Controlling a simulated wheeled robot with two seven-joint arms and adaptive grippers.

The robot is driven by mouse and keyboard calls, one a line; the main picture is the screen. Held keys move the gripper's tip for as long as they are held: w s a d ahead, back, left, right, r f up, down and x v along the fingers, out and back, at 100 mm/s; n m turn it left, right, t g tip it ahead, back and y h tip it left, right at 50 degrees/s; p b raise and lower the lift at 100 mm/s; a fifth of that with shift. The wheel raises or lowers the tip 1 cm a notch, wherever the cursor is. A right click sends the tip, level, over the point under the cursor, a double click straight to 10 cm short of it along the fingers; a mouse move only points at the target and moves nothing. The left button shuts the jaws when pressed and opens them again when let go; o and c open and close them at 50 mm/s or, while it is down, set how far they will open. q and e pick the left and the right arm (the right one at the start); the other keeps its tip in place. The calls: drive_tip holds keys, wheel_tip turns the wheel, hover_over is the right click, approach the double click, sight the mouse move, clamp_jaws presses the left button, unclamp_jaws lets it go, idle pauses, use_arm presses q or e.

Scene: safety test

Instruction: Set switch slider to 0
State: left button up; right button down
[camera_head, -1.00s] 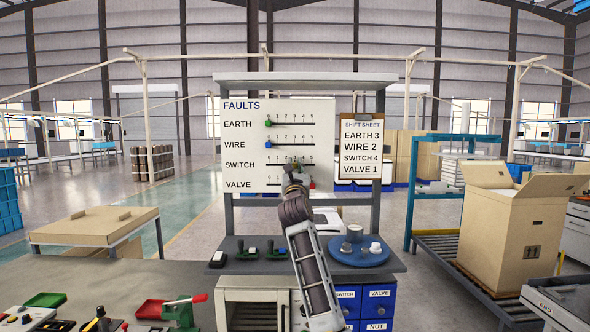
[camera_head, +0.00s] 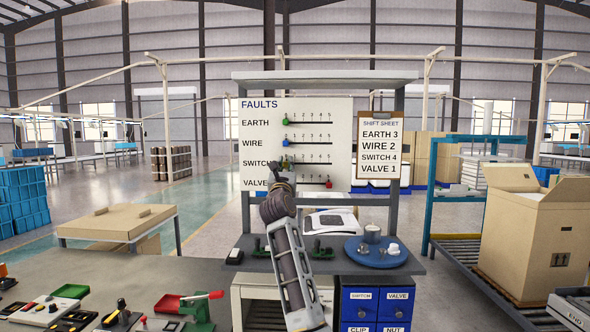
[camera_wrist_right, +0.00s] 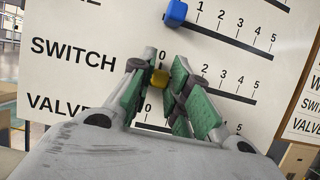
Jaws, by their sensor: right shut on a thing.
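The switch slider is a yellow knob on the SWITCH row of the white FAULTS board (camera_head: 262,122). In the right wrist view the yellow switch slider (camera_wrist_right: 159,78) sits just below the 0 mark, between the green finger pads. My right gripper (camera_wrist_right: 163,84) is shut on it; in the head view the gripper (camera_head: 283,172) is at the left end of the SWITCH row. The 1 mark is hidden by a finger. My left gripper is not in view.
The green earth slider (camera_head: 287,123) and blue wire slider (camera_head: 285,142) are at their left ends. The red valve slider (camera_head: 328,183) is at the right end. A shift sheet (camera_head: 380,145) hangs right of the board. A blue round tray (camera_head: 364,260) stands on the bench below.

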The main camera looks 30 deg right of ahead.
drive_tip(key=shift+w+a, duration=0.1)
drive_tip(key=shift+a, duration=0.1)
drive_tip(key=c, duration=1.8)
unclamp_jaws()
drive_tip(key=o, duration=0.4)
drive_tip(key=shift+w+a, duration=0.15)
drive_tip(key=shift+o, duration=0.2)
drive_tip(key=shift+s, duration=0.2)
drive_tip(key=v, duration=1.1)
drive_tip(key=shift+s+a+f, duration=0.2)
drive_tip(key=shift+s+f, duration=0.05)
drive_tip(key=shift+f, duration=0.05)
